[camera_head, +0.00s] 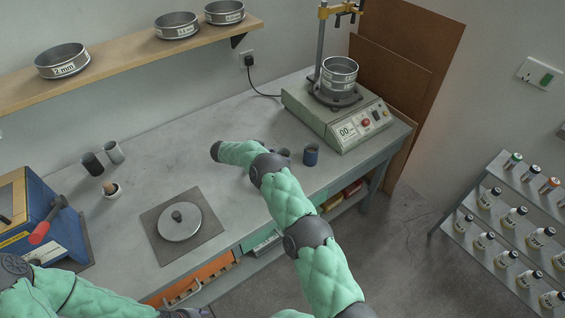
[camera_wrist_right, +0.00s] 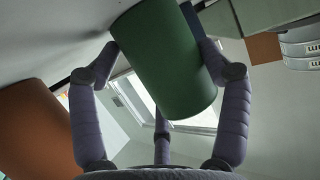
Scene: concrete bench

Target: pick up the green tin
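The green tin (camera_wrist_right: 170,60) fills the middle of the right wrist view. My right gripper (camera_wrist_right: 160,52) has fingers on both sides of it, and the fingertips appear to touch its walls. Whether the tin rests on the bench or is lifted is unclear. In the head view my right arm covers the tin, and only a dark bit of the right gripper (camera_head: 281,152) shows beside the arm. My left arm crosses the lower left corner; its dark end (camera_head: 185,313) is cut by the frame's bottom edge, so its fingers cannot be made out.
A dark blue cup (camera_head: 311,155) stands just right of my right gripper, before the sieve shaker (camera_head: 340,115). An orange-brown cylinder (camera_wrist_right: 35,130) is close beside the gripper. A round lidded plate (camera_head: 180,222) and small cups (camera_head: 93,163) stand left. The bench's middle left is clear.

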